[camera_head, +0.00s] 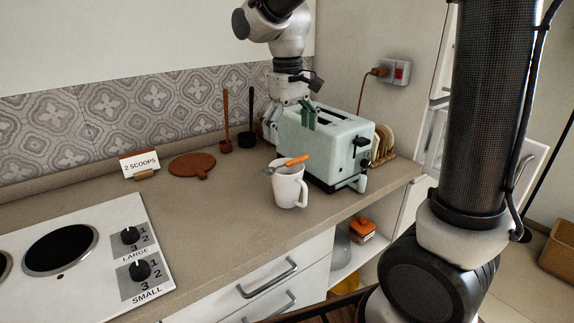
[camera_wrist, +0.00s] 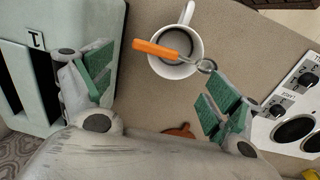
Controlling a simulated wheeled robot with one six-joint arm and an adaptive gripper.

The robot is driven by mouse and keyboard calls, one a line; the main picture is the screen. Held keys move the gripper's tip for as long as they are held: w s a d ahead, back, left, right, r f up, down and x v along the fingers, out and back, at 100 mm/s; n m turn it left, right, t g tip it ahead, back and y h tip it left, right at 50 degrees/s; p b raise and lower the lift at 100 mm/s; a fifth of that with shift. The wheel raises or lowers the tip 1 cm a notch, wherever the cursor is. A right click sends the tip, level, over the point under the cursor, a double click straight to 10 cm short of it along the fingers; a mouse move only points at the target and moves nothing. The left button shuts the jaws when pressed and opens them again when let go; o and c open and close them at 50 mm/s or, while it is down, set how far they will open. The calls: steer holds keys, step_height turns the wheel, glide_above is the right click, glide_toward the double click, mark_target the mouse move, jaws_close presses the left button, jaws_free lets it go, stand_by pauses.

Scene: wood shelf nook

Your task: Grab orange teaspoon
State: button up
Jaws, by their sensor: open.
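The teaspoon with an orange handle (camera_head: 294,160) lies across the top of a white mug (camera_head: 288,185) on the counter, beside the toaster. In the wrist view the orange teaspoon (camera_wrist: 160,49) crosses the rim of the mug (camera_wrist: 181,70), with its metal bowl end toward the right finger. My gripper (camera_wrist: 158,90) is open and empty, its green-padded fingers spread wide. In the head view my gripper (camera_head: 305,114) is above the pale green toaster, behind the mug. The mug's inside is partly hidden by the spoon.
The pale green toaster (camera_head: 325,143) stands right behind the mug. A brown round board (camera_head: 192,166), a "2 SCOOPS" sign (camera_head: 140,163), two upright long-handled scoops (camera_head: 237,140) and a cooktop (camera_head: 70,250) are to the left. The counter between mug and cooktop is clear.

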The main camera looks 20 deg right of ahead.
mark_target(297, 158)
steer(key=f, duration=0.2)
steer(key=d+f, duration=0.1)
steer(key=f, duration=0.4)
steer(key=shift+s+d, duration=0.1)
steer(key=shift+d, duration=0.15)
steer(key=shift+r, duration=0.1)
steer(key=shift+c, duration=0.2)
steer(key=c, duration=0.9)
